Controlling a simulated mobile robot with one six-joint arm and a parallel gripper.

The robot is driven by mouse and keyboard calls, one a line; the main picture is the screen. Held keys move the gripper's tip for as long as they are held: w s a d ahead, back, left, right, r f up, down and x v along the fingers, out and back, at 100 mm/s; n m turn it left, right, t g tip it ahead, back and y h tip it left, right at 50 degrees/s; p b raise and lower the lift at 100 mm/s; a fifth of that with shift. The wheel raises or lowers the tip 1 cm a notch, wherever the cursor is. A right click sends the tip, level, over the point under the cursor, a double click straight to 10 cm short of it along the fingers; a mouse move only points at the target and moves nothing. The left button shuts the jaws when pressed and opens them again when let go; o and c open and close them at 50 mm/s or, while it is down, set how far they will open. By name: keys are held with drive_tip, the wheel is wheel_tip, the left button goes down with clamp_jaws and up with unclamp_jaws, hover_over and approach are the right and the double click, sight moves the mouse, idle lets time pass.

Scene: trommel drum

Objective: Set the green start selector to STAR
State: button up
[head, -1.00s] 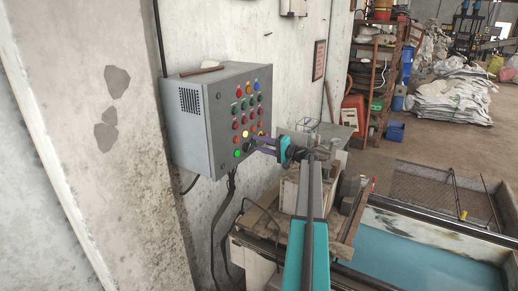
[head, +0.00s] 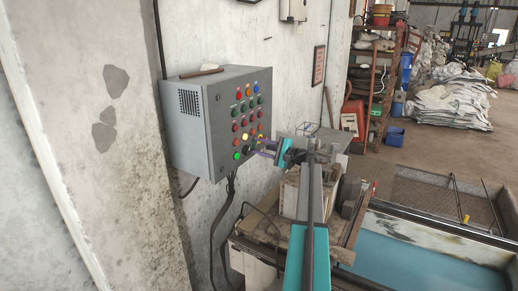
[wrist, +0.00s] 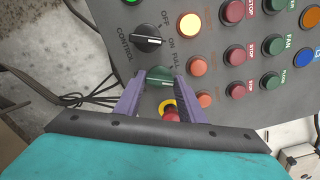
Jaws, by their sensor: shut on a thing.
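The green start selector (wrist: 160,76) is a green knob on the grey control panel, beside the black CONTROL selector. In the wrist view my gripper (wrist: 159,84) has its two purple fingers on either side of the green knob and is shut on it. The word FULL shows above the knob. The STAR mark is not readable, and I cannot tell which way the knob points. In the head view my gripper (head: 260,149) reaches the lower right of the panel's face, and the knob is too small to make out there.
The control panel (head: 192,136) hangs on the wall with several coloured buttons. The black CONTROL selector (wrist: 146,38), a lit yellow lamp (wrist: 190,24) and a red button with a yellow collar (wrist: 172,113) sit close to my fingers. Blue-floored pit (head: 420,250) lies at right.

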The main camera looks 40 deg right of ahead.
drive_tip(key=shift+d, duration=0.1)
drive_tip(key=o, duration=1)
drive_tip(key=shift+o, duration=0.2)
drive_tip(key=shift+s, duration=0.15)
drive_tip(key=b+v, duration=0.4)
drive_tip(key=v, duration=0.9)
drive_tip(key=shift+s, duration=0.35)
drive_tip(key=shift+f, duration=0.1)
